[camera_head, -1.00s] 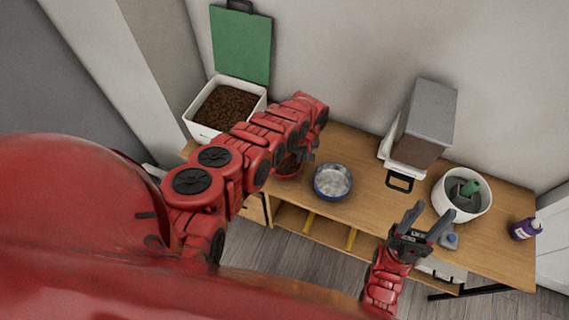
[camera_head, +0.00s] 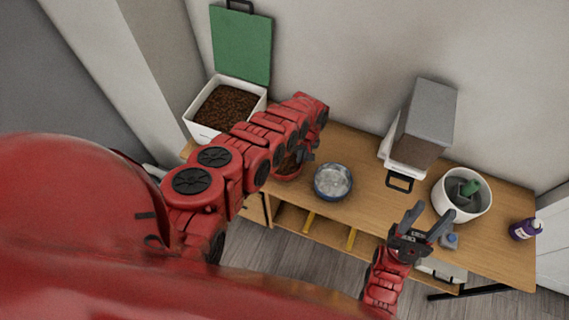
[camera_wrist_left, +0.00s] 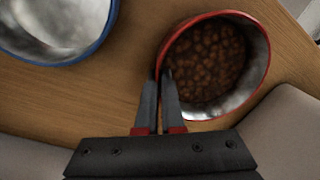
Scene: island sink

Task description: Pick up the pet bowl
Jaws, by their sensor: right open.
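A red-rimmed pet bowl (camera_head: 287,170) holding brown kibble is at the left part of the wooden table, partly hidden by my left arm in the head view. It also shows in the left wrist view (camera_wrist_left: 258,62). My left gripper (camera_wrist_left: 164,75) has its fingers close together on the bowl's near-left rim, one outside and one inside. My right gripper (camera_head: 432,212) is open and empty near the table's front edge. I cannot tell whether the red bowl is off the table.
A white bin of kibble (camera_head: 197,130) with a raised green lid (camera_head: 241,45) stands at the back left. A food dispenser (camera_head: 424,118), a white pot (camera_head: 440,200), a small blue-topped item (camera_head: 450,240) and a purple bottle (camera_head: 525,229) occupy the right side.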

